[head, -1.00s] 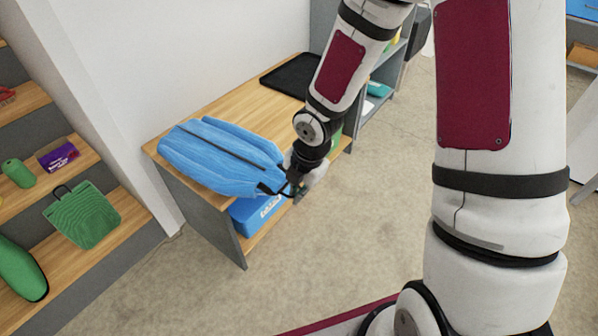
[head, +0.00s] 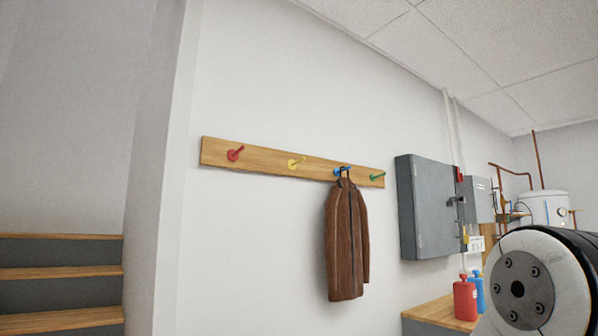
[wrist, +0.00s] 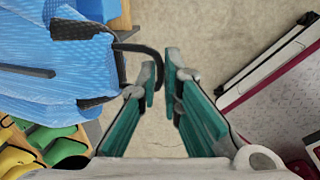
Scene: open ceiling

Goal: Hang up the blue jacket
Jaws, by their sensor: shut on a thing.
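The blue jacket (wrist: 40,85) fills the left of the wrist view, with black straps and a black loop reaching right to my gripper. My gripper (wrist: 161,82) is shut on that loop at its fingertips. The jacket and gripper are out of the head view. In the head view, a wooden peg rail (head: 265,160) is on the white wall. It bears a red peg (head: 235,153), a yellow peg (head: 294,163), a blue peg (head: 341,171) and a green peg (head: 377,177). A brown jacket (head: 346,240) hangs at the blue peg; the other pegs are bare.
A grey wall cabinet (head: 425,207) stands out right of the rail. Below it are a red bottle (head: 465,298) and a blue bottle on a wooden top (head: 437,310). Wooden steps (head: 60,272) are at the left. Green and yellow items lie at the wrist view's lower left.

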